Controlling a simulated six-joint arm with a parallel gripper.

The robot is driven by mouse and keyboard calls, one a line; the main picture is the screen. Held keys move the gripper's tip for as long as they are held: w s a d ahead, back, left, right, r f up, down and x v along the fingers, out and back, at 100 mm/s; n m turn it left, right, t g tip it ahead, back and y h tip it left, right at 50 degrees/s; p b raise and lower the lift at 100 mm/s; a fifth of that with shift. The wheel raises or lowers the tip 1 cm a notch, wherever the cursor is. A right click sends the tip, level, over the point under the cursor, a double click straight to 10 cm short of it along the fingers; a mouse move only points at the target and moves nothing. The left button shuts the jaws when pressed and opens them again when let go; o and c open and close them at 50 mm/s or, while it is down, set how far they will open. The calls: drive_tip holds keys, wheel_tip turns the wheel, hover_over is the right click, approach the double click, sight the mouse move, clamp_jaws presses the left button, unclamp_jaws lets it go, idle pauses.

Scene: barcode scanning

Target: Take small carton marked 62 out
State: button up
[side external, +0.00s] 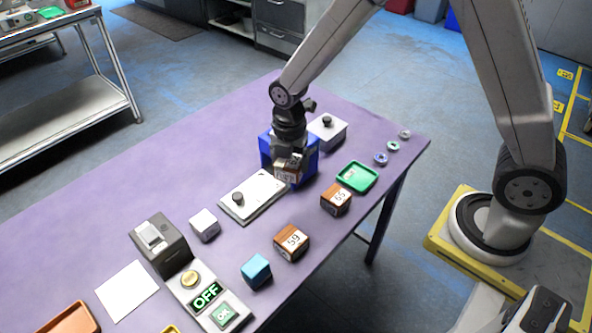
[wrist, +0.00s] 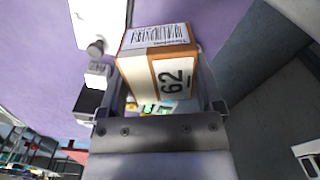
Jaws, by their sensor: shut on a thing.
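The small carton marked 62 (wrist: 178,82) is brown with white faces, and a barcode shows on one face in the wrist view. My gripper (wrist: 162,108) is shut on it, with one finger on each side. In the side view, my gripper (side external: 289,168) holds the carton (side external: 288,174) at the front of the blue bin (side external: 312,160). The carton overlaps the bin's near wall in the picture; I cannot tell its exact height. The bin's inside is mostly hidden by my arm. A white lid with a dark knob (side external: 262,188) lies on the table left of the bin.
Cartons marked 55 (side external: 336,199) and 59 (side external: 291,242), a blue cube (side external: 256,271) and a pale cube (side external: 204,225) stand nearby. A green tray (side external: 372,183) is to the right. A dark device (side external: 170,258) and an OFF panel (side external: 207,297) are front left. The purple table's left is clear.

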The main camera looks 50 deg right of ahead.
drive_tip(key=shift+s+d+r, duration=0.1)
drive_tip(key=shift+s+r, duration=0.2)
drive_tip(key=shift+s, duration=0.4)
drive_tip(key=shift+s+d+r, duration=0.1)
drive_tip(key=shift+s+r, duration=0.25)
drive_tip(key=shift+s, duration=0.35)
drive_tip(key=shift+s+d+r, duration=0.1)
drive_tip(key=shift+s+r, duration=0.2)
drive_tip(key=shift+s, duration=0.4)
drive_tip(key=shift+d, duration=0.1)
